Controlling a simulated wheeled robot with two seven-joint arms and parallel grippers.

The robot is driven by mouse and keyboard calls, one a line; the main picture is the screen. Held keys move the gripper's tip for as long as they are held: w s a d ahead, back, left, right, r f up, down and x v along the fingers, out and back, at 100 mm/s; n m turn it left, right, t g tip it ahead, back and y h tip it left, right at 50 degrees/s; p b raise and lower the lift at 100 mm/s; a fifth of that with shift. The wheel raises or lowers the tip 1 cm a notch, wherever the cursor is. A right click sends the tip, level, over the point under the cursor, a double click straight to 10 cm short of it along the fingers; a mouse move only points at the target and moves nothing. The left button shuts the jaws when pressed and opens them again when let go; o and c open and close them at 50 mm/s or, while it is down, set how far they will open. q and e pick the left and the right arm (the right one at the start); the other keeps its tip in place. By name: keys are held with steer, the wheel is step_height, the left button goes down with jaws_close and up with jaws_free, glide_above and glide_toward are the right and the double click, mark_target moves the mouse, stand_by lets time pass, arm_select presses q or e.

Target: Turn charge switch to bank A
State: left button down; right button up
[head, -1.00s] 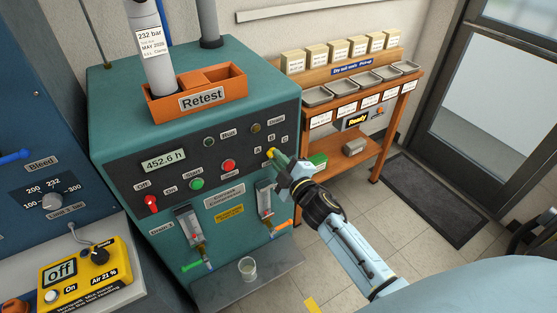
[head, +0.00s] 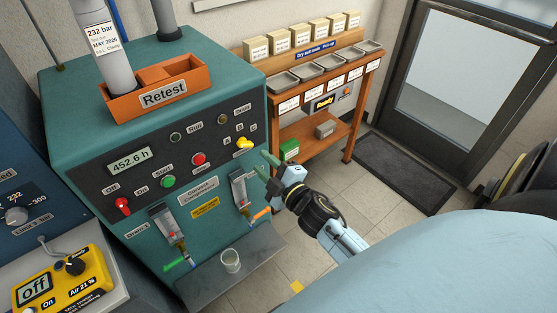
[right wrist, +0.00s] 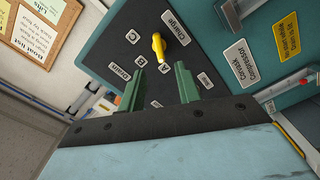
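The charge switch is a yellow knob (head: 244,143) on the dark panel of the teal compressor, with the letters A, B and C around it. In the right wrist view the knob (right wrist: 158,47) stands just beyond my fingertips, and one end of its handle lies by the letter A. My right gripper (head: 263,164) is open and empty, in front of and to the right of the knob, apart from it. In the right wrist view its two green fingers (right wrist: 160,78) are spread with a gap between them. My left gripper is not in view.
The panel also holds a red button (head: 198,159), a green button (head: 168,181) and a red switch (head: 123,206). A glass (head: 230,261) stands on the ledge. A wooden shelf (head: 352,128) stands behind; the floor to its right is open.

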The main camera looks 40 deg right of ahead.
steer(key=s, duration=0.6)
steer(key=shift+d, duration=0.1)
stand_by(0.3)
steer(key=s+a+f+m+g, duration=0.2)
steer(key=s+f+m+g, duration=0.3)
steer(key=f, duration=1)
steer(key=s+a+f+m+g, duration=0.1)
steer(key=s+f+g, duration=0.45)
steer(key=f, duration=0.95)
steer(key=s+f+m+g, duration=0.1)
steer(key=s+f, duration=0.3)
steer(key=s, duration=0.4)
steer(key=s+f+m+g, duration=0.1)
steer(key=s+f+g, duration=0.2)
steer(key=s, duration=0.6)
steer(key=s+f+m+g, duration=0.2)
steer(key=s+f, duration=0.4)
steer(key=s, duration=0.3)
steer(key=shift+a+f+h, duration=0.25)
steer(key=shift+a+h, duration=0.05)
steer(key=shift+a, duration=0.05)
steer(key=shift+s+g, duration=0.15)
steer(key=shift+g, duration=0.1)
